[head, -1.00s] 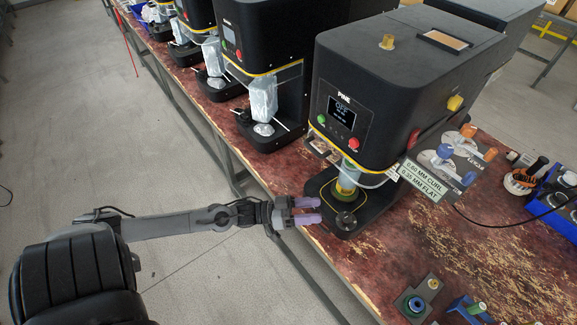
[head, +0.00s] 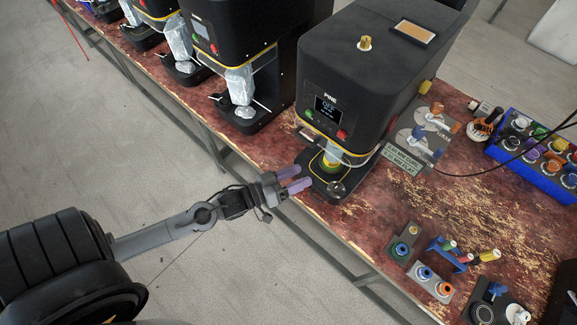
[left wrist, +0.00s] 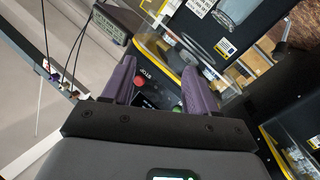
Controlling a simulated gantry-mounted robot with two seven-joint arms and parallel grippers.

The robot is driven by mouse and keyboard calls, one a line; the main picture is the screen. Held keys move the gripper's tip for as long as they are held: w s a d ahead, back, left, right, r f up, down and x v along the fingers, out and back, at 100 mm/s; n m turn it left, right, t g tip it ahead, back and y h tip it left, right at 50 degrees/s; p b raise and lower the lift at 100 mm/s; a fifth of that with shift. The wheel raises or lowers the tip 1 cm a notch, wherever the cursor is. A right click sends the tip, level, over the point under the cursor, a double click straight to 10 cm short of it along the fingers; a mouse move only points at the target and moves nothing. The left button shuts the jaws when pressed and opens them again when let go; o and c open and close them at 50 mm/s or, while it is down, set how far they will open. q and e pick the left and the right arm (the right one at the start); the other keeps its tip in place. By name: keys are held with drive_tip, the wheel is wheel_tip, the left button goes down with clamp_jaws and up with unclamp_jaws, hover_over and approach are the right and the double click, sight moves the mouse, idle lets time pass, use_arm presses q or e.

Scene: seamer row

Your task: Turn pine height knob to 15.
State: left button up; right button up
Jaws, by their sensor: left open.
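The black machine marked PINE (head: 340,75) stands on the bench, with a lit display (head: 327,108), a green button and a red button on its front. A dark round knob (head: 337,187) sits at the front of its base; I cannot read any marks on it. A brass knob (head: 365,43) stands on its top. I cannot tell which is the height knob. My left gripper (head: 302,177) is open and empty, its purple fingers left of the base knob and apart from it. In the left wrist view the fingers (left wrist: 158,68) frame a red and a green button. My right gripper is not in view.
More black machines (head: 225,30) stand in a row to the left. A label card (head: 405,158) is beside PINE. A blue rack (head: 545,160) and small parts on stands (head: 425,272) lie on the worn red bench (head: 480,215). Floor is free in front.

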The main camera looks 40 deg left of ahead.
use_arm(q)
drive_tip(key=shift+s+a+r, duration=0.1)
drive_tip(key=shift+r, duration=0.15)
idle(0.4)
